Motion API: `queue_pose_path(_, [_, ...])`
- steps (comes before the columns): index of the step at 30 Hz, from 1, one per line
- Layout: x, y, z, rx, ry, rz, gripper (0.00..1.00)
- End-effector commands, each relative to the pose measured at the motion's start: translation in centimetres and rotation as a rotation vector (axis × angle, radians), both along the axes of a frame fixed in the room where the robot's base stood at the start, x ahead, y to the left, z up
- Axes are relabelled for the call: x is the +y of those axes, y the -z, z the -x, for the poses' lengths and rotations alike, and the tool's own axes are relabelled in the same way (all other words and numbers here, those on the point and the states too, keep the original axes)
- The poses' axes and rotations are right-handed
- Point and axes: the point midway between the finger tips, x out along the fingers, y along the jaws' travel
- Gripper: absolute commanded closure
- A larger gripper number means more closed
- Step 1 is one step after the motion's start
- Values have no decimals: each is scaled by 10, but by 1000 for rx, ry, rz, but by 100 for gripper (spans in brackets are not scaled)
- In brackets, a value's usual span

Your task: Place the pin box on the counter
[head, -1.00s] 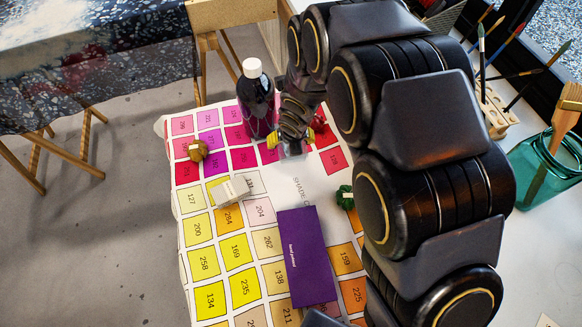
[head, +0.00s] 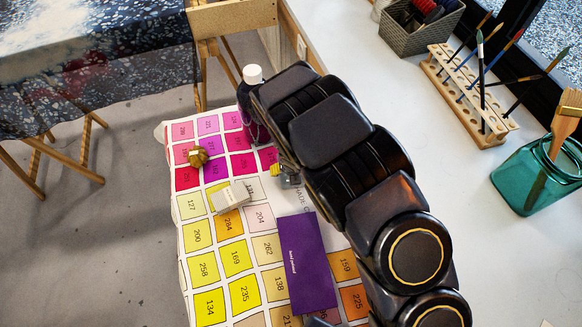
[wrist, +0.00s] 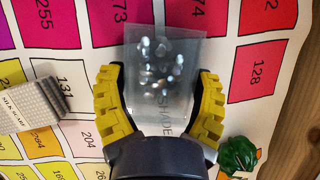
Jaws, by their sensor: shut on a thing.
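The pin box is a small clear box with shiny pins inside, seen in the wrist view (wrist: 165,75). My gripper (wrist: 162,95) is shut on it, with a yellow ribbed finger on each side. In the head view my gripper (head: 277,171) is over the colour chart, mostly hidden behind my arm, and the box (head: 291,180) shows only as a small grey patch. The white counter (head: 420,130) runs along the right, with a bare stretch beyond my arm. The box's height above the chart is hard to tell.
On the colour chart (head: 200,235) are a purple box (head: 306,262), a grey-white block (head: 229,197), a brown-gold bundle (head: 197,156) and a dark bottle (head: 252,98). A green bundle (wrist: 238,155) is right of my gripper. Brush rack (head: 470,95), teal jar (head: 530,180) and basket (head: 420,28) stand on the counter.

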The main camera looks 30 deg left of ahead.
Motion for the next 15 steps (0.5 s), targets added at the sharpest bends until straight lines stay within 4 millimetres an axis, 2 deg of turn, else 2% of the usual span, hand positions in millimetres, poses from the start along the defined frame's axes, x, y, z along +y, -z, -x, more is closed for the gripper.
queue_pose_path(10, [0,4,-1,-2,2,1,65])
queue_pose_path(11, [0,4,-1,-2,2,1,19])
queue_pose_path(12, [0,4,-1,-1,1,0,2])
queue_pose_path(15, [0,4,-1,-1,1,0,0])
